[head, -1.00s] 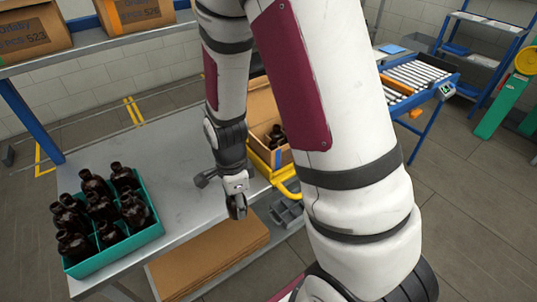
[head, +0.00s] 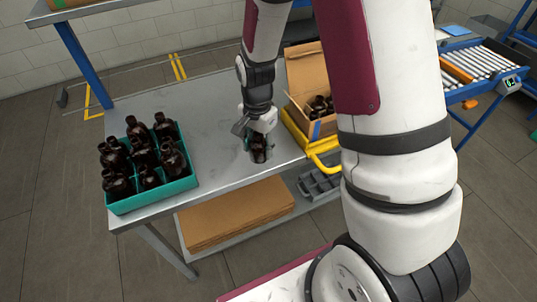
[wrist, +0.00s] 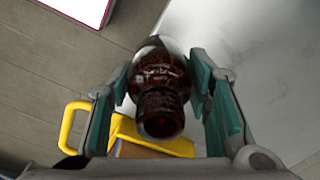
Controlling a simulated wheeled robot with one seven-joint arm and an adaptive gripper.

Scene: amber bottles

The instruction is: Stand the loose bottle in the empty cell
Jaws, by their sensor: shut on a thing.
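My gripper (head: 257,150) is shut on a brown amber bottle (head: 258,146) near the table's front edge. In the wrist view the same bottle (wrist: 160,85) sits between the green pads of my gripper (wrist: 168,95), its neck toward the camera. I cannot tell whether its base touches the table. A green crate (head: 152,200) stands to the left on the table, holding several amber bottles (head: 142,152) upright. The bottles hide most of its dividers, and I cannot clearly make out the empty cell.
The grey table (head: 205,110) is bare between the crate and my gripper. An open cardboard box (head: 306,75) with dark bottles stands right of my gripper, by a yellow tray (head: 322,155). Flat cardboard (head: 235,212) lies on the lower shelf. A roller conveyor (head: 465,65) is far right.

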